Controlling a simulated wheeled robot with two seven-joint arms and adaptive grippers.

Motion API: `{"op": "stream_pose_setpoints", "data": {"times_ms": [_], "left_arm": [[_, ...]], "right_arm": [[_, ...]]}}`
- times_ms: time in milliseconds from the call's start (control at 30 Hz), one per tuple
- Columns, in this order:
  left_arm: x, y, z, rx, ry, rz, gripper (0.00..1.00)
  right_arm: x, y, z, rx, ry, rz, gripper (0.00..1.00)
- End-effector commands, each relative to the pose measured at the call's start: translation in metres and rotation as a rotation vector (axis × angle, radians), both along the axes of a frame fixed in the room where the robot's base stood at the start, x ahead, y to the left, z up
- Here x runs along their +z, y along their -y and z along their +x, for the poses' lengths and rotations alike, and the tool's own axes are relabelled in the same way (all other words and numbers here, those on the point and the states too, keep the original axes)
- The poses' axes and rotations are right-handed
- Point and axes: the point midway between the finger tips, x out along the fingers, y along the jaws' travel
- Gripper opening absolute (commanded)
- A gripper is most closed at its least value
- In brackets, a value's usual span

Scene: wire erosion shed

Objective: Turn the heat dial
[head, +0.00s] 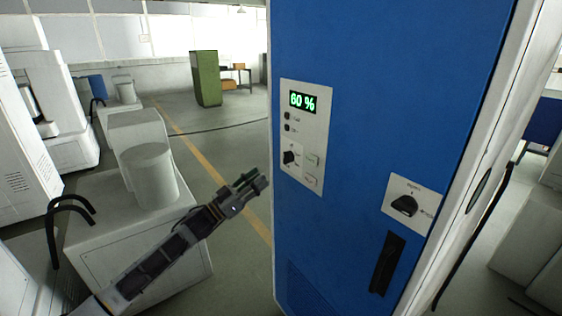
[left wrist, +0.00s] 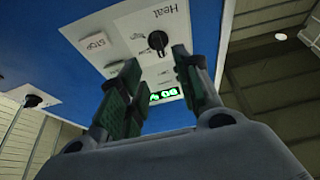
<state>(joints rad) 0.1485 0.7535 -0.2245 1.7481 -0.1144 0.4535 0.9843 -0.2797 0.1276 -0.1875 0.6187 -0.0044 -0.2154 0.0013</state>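The heat dial (head: 290,157) is a small black knob on the white control panel (head: 319,117) of a tall blue cabinet. In the left wrist view, upside down, the dial (left wrist: 157,41) sits below the word "Heat". The green display (head: 302,102) above it reads 60 %. My left gripper (head: 256,180) is in front of the cabinet, left of the panel in the head view. In the left wrist view my left gripper (left wrist: 156,62) is open, its two fingers apart with nothing between them. The dial shows just beyond the fingertips, apparently not touched. My right gripper is not seen.
A second black rotary switch (head: 405,206) and a dark door handle (head: 387,263) are lower right on the cabinet (head: 385,90). Two push buttons (head: 311,170) sit beside the heat dial. Pale machine housings (head: 140,240) stand at left. Open floor lies behind.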

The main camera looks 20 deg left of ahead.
Motion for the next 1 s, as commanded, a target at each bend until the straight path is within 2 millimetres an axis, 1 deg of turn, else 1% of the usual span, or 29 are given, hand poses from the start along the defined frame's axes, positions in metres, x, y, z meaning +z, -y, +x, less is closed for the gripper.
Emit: {"op": "stream_pose_setpoints", "data": {"times_ms": [100,367,800,1000], "left_arm": [[0.004,0.006,0.007,0.001,0.000,0.000,0.34],[0.012,0.017,0.022,0.000,0.001,0.000,0.34],[0.026,0.037,0.048,0.001,0.001,-0.001,0.34],[0.032,0.047,0.060,0.000,0.001,-0.001,0.34]], "right_arm": [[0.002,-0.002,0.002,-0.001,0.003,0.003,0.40],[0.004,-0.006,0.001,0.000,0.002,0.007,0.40],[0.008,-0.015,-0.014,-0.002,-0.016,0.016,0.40],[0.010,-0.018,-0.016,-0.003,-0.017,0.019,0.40]]}}
